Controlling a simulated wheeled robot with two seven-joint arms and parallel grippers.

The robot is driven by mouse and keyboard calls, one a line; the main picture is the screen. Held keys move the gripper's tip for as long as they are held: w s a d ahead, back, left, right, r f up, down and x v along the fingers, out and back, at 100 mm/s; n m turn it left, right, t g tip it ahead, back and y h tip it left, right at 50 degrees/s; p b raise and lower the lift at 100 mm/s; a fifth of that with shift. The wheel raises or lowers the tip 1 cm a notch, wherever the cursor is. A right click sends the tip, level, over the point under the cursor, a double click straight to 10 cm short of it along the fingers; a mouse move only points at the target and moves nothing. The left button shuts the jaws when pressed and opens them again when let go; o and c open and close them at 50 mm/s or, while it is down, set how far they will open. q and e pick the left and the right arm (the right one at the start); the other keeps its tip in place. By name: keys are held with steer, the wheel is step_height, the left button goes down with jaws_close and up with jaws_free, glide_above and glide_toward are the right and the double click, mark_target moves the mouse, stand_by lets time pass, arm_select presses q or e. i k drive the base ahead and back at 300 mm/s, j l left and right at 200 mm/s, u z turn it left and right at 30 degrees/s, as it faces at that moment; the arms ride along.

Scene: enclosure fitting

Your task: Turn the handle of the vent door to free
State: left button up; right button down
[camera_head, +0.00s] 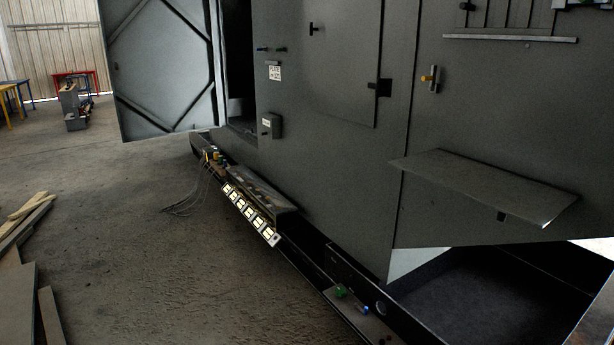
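A large dark grey enclosure (300,180) fills the middle and right of the head view. A rectangular door panel (345,75) is set flush in its front and looks shut. A small black handle or latch (381,87) sits at that panel's right edge. A small T-shaped black knob (316,29) is near its top left. I cannot tell which of these belongs to the vent door. Neither of my grippers is in view.
A large braced door (160,70) stands open at left. A sloping shelf (485,185) juts out at right. A low ledge with a row of light switches (248,212) runs along the base. Wood boards (22,300) lie at left. The concrete floor (150,240) between is mostly clear.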

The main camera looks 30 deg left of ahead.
mark_target(311, 29)
steer(key=i+j, duration=0.3)
steer(key=j, duration=0.15)
steer(key=i+j+z, duration=0.1)
steer(key=i+j, duration=0.45)
steer(key=j, duration=0.3)
steer(key=i+j, duration=0.3)
steer(key=j, duration=0.2)
steer(key=i+j+z, duration=0.1)
steer(key=i+j, duration=0.2)
steer(key=j, duration=0.15)
steer(key=i+j, duration=0.25)
steer(key=j, duration=0.2)
steer(key=i+j+z, duration=0.1)
steer(key=i+j, duration=0.15)
steer(key=j, duration=0.25)
steer(key=i+j, duration=0.25)
steer(key=j, duration=0.25)
